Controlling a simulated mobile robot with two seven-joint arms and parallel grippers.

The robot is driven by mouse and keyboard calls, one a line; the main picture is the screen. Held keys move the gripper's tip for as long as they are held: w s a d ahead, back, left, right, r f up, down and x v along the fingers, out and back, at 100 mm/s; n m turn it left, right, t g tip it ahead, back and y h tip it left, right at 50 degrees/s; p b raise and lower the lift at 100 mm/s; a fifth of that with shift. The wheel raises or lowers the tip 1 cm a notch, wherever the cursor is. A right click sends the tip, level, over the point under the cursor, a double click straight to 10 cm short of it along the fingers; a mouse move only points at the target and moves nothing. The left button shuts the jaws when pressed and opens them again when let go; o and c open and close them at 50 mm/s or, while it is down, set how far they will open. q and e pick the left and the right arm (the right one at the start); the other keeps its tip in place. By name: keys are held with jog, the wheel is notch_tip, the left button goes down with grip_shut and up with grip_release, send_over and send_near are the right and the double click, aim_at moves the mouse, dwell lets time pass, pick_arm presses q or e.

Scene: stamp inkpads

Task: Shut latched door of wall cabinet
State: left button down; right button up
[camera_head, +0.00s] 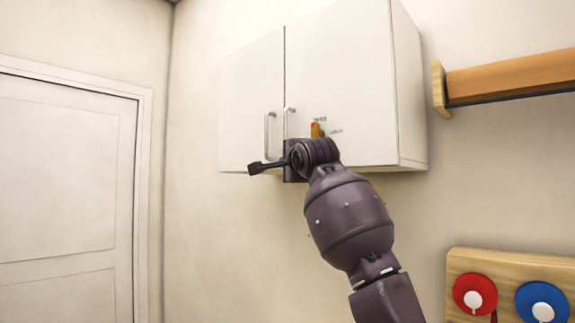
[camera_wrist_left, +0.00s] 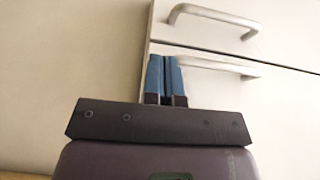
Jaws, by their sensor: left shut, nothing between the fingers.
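The white wall cabinet (camera_head: 345,70) hangs on the wall with two front doors. The left door (camera_head: 250,95) and right door (camera_head: 330,65) look closed or nearly so; a small gap cannot be ruled out. Each has a bar handle: left (camera_head: 270,130), right (camera_head: 287,112). A small orange piece (camera_head: 316,130) with metal bits is on the lower right door, partly behind my arm. My left gripper (camera_head: 256,168) is at the cabinet's lower front, below the handles, pointing left. In the left wrist view its blue fingers (camera_wrist_left: 165,62) are shut and empty, beside the right handle (camera_wrist_left: 210,65). My right gripper is out of view.
A wooden rail (camera_head: 510,78) sticks out right of the cabinet. A wooden board (camera_head: 500,262) with red and blue discs is on the wall at lower right. A white room door (camera_head: 60,180) is at the left. The wall between door and cabinet is bare.

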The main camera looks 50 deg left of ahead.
pick_arm(q)
jog(key=s+d, duration=0.1)
jog(key=s, duration=0.9)
jog(key=shift+s, duration=0.1)
